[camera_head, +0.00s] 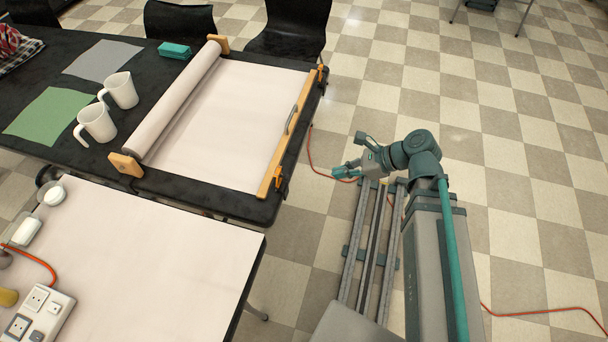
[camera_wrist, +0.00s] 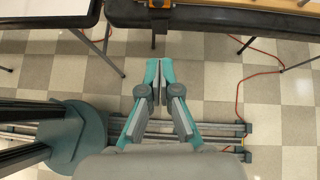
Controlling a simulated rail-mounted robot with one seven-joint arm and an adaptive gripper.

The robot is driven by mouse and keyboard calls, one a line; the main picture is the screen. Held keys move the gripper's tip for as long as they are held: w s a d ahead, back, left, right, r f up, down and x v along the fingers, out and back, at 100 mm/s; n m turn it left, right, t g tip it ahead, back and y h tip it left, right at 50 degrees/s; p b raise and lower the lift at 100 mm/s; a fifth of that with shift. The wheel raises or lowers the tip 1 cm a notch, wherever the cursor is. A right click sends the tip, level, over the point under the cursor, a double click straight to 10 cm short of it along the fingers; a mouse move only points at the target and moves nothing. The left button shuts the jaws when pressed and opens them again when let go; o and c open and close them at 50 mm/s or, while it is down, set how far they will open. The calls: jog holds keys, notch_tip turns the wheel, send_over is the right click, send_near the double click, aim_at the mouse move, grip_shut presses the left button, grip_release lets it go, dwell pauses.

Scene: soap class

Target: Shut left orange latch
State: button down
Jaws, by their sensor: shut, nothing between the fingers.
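Two orange latches sit on the wooden bar (camera_head: 286,140) along the right edge of the black table. The nearer latch (camera_head: 279,177) is at the bar's lower end in the head view; the farther latch (camera_head: 320,73) is at its upper end. I cannot tell whether either is open or shut. A dark fitting with a little orange (camera_wrist: 158,4) shows at the top edge of the wrist view. My gripper (camera_head: 342,172) is over the floor, right of the table and apart from the latches. In the wrist view its fingers (camera_wrist: 159,68) are together and empty.
A paper roll (camera_head: 180,95) lies across the black table (camera_head: 215,200), its sheet reaching the bar. White mugs (camera_head: 97,123) stand left of it. A white table (camera_head: 150,265) is at the lower left. A red cable (camera_head: 316,165) lies on the floor.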

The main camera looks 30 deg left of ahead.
jog(key=a+r+p+x, duration=0.1)
jog(key=r+p+x, duration=0.1)
jog(key=x, duration=1)
jog(key=shift+s+a+f+p, duration=0.15)
jog(key=shift+s+a+p, duration=0.2)
jog(key=shift+a, duration=0.25)
jog(key=shift+s+a+h+p, duration=0.15)
jog(key=shift+h+p, duration=0.15)
jog(key=shift+p, duration=0.2)
